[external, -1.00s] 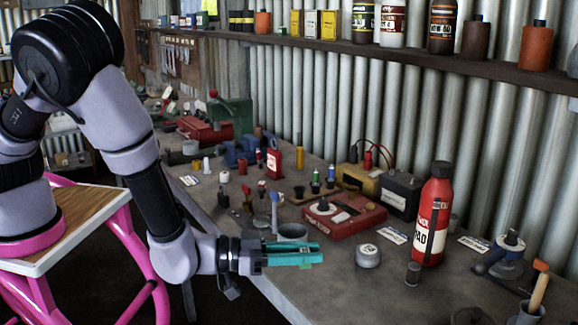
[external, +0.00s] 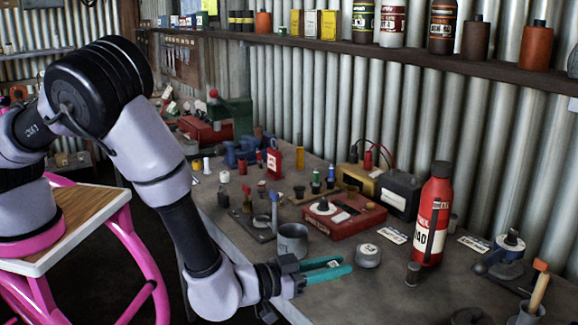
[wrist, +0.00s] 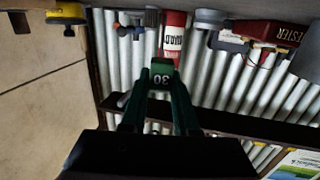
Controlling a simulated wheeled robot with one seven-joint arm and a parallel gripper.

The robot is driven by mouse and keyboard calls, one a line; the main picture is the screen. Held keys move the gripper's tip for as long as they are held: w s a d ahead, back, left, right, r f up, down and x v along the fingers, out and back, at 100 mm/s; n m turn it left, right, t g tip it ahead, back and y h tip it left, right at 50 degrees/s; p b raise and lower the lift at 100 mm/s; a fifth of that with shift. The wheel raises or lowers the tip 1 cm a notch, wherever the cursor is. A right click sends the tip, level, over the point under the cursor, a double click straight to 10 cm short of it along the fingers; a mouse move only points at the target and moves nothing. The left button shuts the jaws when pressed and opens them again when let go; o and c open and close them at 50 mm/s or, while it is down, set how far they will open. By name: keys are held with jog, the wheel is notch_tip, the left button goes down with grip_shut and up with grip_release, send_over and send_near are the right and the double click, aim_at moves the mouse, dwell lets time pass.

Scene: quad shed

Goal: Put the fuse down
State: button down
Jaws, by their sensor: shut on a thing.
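The fuse (wrist: 161,76) is a small green piece marked 30 in the wrist view. It sits between the tips of my two dark green fingers. My gripper (external: 328,269) is shut on it, with teal fingers pointing right at the front edge of the bench (external: 390,292) in the external view. The fingers appear a little above the bench top; I cannot tell the exact gap. The fuse is largely hidden by the fingers in the external view.
A grey cup (external: 292,239) stands just behind my gripper. A round grey tin (external: 368,256) and a small dark cylinder (external: 413,273) are to its right. A red bottle (external: 434,215) and a red tester box (external: 343,219) stand behind. The bench front is clear.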

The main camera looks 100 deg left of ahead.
aim_at(331, 301)
jog(key=shift+f, duration=2.8)
jog(key=shift+f, duration=0.2)
jog(key=c, duration=0.7)
grip_release()
jog(key=shift+o, duration=0.2)
